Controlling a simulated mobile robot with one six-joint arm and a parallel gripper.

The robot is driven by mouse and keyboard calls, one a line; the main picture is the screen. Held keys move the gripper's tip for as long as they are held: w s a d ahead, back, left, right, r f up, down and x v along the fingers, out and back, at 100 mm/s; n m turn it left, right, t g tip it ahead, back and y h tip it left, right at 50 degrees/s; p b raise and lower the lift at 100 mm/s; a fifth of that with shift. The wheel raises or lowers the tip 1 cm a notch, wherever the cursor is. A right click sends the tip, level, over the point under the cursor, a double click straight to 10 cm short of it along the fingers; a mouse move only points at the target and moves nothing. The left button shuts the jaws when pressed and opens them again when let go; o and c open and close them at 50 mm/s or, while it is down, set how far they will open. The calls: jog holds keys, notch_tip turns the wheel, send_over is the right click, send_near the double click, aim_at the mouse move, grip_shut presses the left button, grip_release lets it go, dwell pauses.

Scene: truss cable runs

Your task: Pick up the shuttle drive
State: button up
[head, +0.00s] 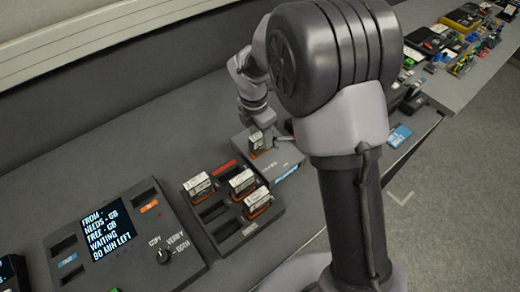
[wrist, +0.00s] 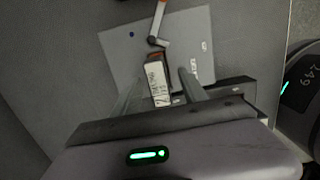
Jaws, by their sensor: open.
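The drive that I take for the shuttle drive (head: 259,141) has a white label and an orange-brown end. It stands in a flat grey dock (head: 285,160) with a small lever on top. In the wrist view the drive (wrist: 157,84) lies between the two fingers of my gripper (wrist: 161,80), with its white label facing the camera. The fingers are apart, and a gap shows beside the drive. I cannot tell if either finger touches it. In the head view my gripper (head: 257,113) is just above the drive, its fingertips hard to make out. The dock (wrist: 120,48) lies beneath.
A dark rack (head: 222,232) left of the dock holds three similar labelled drives (head: 242,183) and has empty slots. A console (head: 140,248) with a screen and a knob stands further left. Small items crowd the far right bench (head: 455,40). A wall rail runs behind.

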aim_at(261, 143)
notch_tip(261, 143, down, 5)
jog(key=b, duration=0.3)
jog(key=shift+w+d+f, duration=0.1)
jog(key=shift+w+f, duration=0.05)
jog(key=shift+c, duration=0.6)
jog(key=shift+r, duration=0.2)
grip_shut()
